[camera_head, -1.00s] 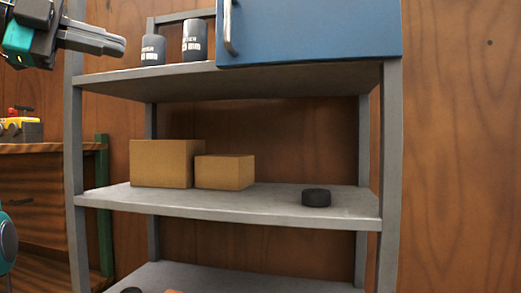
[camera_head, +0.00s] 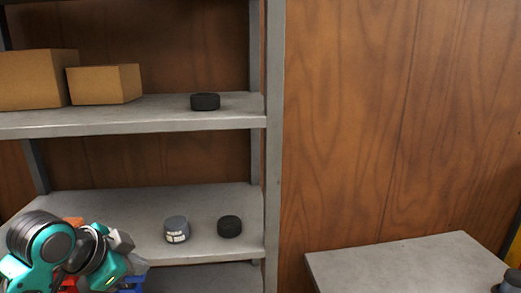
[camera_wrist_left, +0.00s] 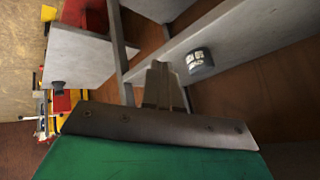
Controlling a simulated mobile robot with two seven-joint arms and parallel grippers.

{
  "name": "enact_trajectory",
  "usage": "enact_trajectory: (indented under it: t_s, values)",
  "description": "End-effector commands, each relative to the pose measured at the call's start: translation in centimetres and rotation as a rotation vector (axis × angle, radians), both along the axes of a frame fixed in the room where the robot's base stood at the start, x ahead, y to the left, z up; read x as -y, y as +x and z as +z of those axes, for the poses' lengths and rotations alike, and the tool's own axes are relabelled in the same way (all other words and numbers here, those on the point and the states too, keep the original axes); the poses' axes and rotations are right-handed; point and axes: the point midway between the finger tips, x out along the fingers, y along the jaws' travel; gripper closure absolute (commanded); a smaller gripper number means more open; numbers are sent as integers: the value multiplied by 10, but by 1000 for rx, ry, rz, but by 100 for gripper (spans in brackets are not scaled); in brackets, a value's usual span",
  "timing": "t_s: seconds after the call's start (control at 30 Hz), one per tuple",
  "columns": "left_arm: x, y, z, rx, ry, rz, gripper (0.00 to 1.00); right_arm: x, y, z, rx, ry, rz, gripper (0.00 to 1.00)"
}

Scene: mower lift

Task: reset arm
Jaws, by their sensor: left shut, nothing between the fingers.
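My left gripper (camera_wrist_left: 163,88) is shut and empty in the left wrist view, its fingertips together in front of the grey shelf. In the head view my left arm comes in at the bottom left, in front of the lower shelf, and the gripper (camera_head: 122,240) shows small and partly hidden behind the arm's wrist. A grey jar with a white label (camera_head: 176,229) stands on the lower shelf to the right of it; a labelled jar also shows in the left wrist view (camera_wrist_left: 200,61), right of the fingertips. My right gripper is in neither view.
Two cardboard boxes (camera_head: 104,84) and a black puck (camera_head: 205,102) are on the middle shelf (camera_head: 150,117). Another black puck (camera_head: 229,226) lies on the lower shelf (camera_head: 215,200). A grey tabletop (camera_head: 400,262) is at the lower right. A shelf post (camera_head: 274,150) stands between them.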

Motion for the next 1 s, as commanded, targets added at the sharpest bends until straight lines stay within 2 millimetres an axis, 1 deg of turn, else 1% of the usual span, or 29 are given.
enact_trajectory:
  t_s: [0.03,0.1,0.17,0.2,0.27,0.3,0.4,0.5,0.6,0.73,0.8,1.0]
  values:
    - [7,-18,-27,-48,-18,39,100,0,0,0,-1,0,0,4]
    - [13,-40,-54,-98,-40,104,100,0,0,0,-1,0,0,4]
    - [18,-61,-76,-139,-57,161,100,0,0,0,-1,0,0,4]
    - [21,-75,-89,-167,-68,201,100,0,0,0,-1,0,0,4]
    - [24,-98,-107,-208,-83,264,100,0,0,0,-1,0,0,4]
    - [26,-113,-117,-234,-93,306,100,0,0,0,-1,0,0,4]
    - [28,-149,-136,-287,-110,406,100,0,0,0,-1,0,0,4]
    - [29,-180,-149,-334,-120,499,100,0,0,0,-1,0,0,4]
    - [29,-208,-158,-371,-126,583,100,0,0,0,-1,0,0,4]
    - [26,-243,-164,-415,-127,689,100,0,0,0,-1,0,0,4]
    - [28,-228,-174,-364,-149,675,100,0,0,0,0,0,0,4]
    - [36,-199,-202,-227,-223,634,100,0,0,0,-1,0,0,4]
